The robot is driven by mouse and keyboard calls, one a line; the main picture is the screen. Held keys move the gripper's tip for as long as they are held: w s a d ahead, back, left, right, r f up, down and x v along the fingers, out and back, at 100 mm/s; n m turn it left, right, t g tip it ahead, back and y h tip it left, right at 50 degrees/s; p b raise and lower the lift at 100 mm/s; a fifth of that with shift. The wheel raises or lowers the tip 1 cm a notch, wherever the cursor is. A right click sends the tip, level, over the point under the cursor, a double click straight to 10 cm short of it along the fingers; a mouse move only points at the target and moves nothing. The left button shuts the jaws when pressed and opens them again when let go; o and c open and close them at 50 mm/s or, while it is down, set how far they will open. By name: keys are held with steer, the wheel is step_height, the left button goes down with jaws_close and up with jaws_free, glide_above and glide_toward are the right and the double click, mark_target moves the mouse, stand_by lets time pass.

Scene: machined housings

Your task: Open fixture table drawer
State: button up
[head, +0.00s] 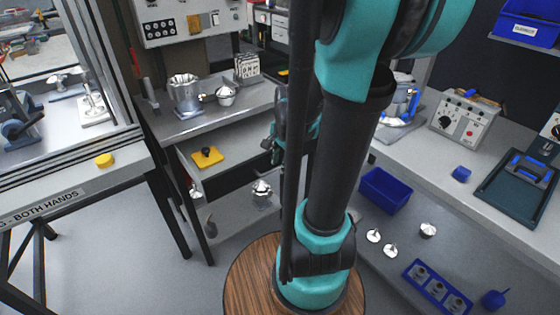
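The grey fixture table (215,119) stands at the back, left of my arm. Below its top is a pale surface, with a yellow plate (211,163) bearing a black knob near its left end. I cannot tell whether this surface is the drawer or a shelf, or how far a drawer is open. My gripper (267,150), dark with teal parts, is beside the table's right part, partly hidden behind my arm. Its fingers are small and unclear, so contact and opening cannot be told.
A metal pot (185,95) and a holed block (247,66) stand on the fixture table. Metal parts sit lower down. A framed machine with a yellow button (104,160) stands left. A right bench carries a control box (464,121); a blue bin (385,190) is below. Floor is clear at front left.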

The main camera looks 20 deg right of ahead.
steer(key=shift+r, duration=0.1)
step_height(320, 180, up, 12)
steer(key=s, duration=0.2)
steer(key=shift+d+f, duration=0.2)
steer(key=shift+d, duration=0.15)
stand_by(0.4)
steer(key=s+a+f+n+t, duration=0.1)
steer(key=s+a+f+n, duration=0.1)
steer(key=f+n, duration=0.5)
steer(key=s+a+f+n+t, duration=0.1)
steer(key=s+a+f+n, duration=0.2)
steer(key=f+n, duration=0.4)
steer(key=shift+s+n+h, duration=0.3)
